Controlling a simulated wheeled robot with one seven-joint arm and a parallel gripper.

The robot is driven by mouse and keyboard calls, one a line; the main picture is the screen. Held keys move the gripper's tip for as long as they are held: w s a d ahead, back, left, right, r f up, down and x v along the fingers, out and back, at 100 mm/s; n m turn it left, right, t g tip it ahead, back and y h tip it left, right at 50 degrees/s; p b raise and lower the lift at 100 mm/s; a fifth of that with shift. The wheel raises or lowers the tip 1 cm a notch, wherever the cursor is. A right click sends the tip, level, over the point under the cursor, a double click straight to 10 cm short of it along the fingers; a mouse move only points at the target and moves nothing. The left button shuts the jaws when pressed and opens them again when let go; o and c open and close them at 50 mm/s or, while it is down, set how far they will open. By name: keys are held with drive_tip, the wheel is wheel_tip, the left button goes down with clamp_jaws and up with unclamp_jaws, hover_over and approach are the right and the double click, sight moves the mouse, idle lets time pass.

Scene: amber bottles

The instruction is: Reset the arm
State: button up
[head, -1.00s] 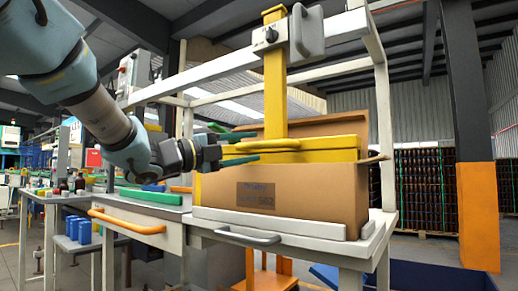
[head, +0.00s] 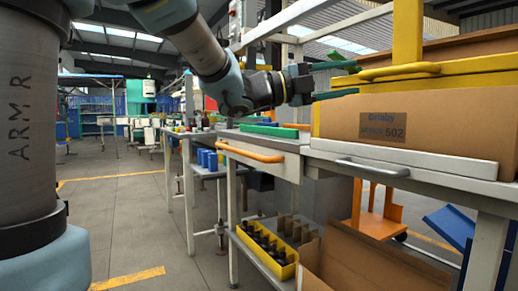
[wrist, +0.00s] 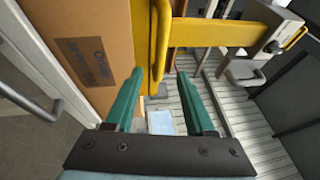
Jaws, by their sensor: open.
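My gripper (head: 335,81) is open, with two green fingers and nothing between them. In the head view it is at the left end of the cardboard box (head: 400,125), level with the box's top part. In the wrist view my gripper (wrist: 160,95) points along the box's side, and the box (wrist: 85,50) is left of the fingers. Whether a finger touches the box or handle I cannot tell.
The bench has a drawer with an orange handle (head: 250,152) and a grey handle (head: 372,168). Below stand a yellow crate of dark bottles (head: 268,250) and an open cardboard box (head: 365,262). Blue containers (head: 207,160) stand on a side table. The floor at left is clear.

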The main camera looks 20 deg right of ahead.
drive_tip(key=w+a+f+n+t+y, duration=0.2)
drive_tip(key=w+a+f+n+t, duration=0.2)
drive_tip(key=w+f+n+t, duration=0.25)
drive_tip(key=w+a+f+n+t+y, duration=0.25)
drive_tip(key=w+n+t, duration=0.25)
drive_tip(key=w+n, duration=0.3)
drive_tip(key=w+a+f+n+t+y, duration=0.1)
drive_tip(key=w+a+f+n+y, duration=0.2)
drive_tip(key=a+f+n+y, duration=0.4)
drive_tip(key=w+a+f+n+t+y, duration=0.1)
drive_tip(key=w+a+f+n+y, duration=0.25)
drive_tip(key=a+f, duration=0.7)
drive_tip(key=s+a+f+n+g+y, duration=0.4)
drive_tip(key=s+a+f+n, duration=0.3)
drive_tip(key=a+f, duration=0.3)
drive_tip(key=s+a+f+n+g+p, duration=0.1)
drive_tip(key=s+a+f+n+g, duration=0.15)
drive_tip(key=s, duration=0.35)
drive_tip(key=s+a+f+n+g, duration=0.2)
drive_tip(key=s+n+g, duration=0.1)
drive_tip(key=s, duration=0.3)
wheel_tip(320, 180, up, 18)
drive_tip(key=p, duration=1.8)
drive_tip(key=shift+w+r+y, duration=0.2)
drive_tip(key=shift+w+y, duration=0.1)
